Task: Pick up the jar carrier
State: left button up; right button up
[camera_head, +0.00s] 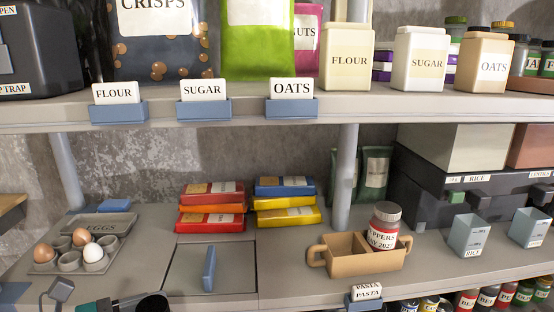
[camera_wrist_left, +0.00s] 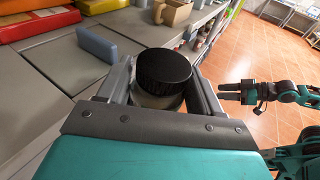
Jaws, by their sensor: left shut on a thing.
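The jar carrier (camera_head: 345,265) is a tan two-compartment box with a loop handle at each end, on the lower shelf right of centre. Its left compartment looks empty. A jar labelled PEPPERS (camera_head: 384,228), with a grey lid, stands in its right compartment. The carrier (camera_wrist_left: 176,13) also shows at the top of the left wrist view. My left gripper (camera_wrist_left: 165,95) is shut on a jar with a black lid (camera_wrist_left: 164,70), well left of the carrier. In the head view only part of it shows at the bottom edge. My right gripper (camera_wrist_left: 230,92) is apart from the shelf, small in the wrist view.
A blue upright handle (camera_head: 209,268) stands on a flat panel left of the carrier. An egg tray (camera_head: 45,266) is at the far left. Red and yellow packets (camera_head: 212,221) lie behind. A shelf post (camera_head: 346,180) rises behind the carrier. A PASTA label (camera_head: 366,292) is on the front edge.

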aim_at(362, 251)
jog(key=i+l+u, duration=0.1)
jog(key=l, duration=0.55)
jog(key=i+l+u, duration=0.1)
jog(key=l, duration=0.5)
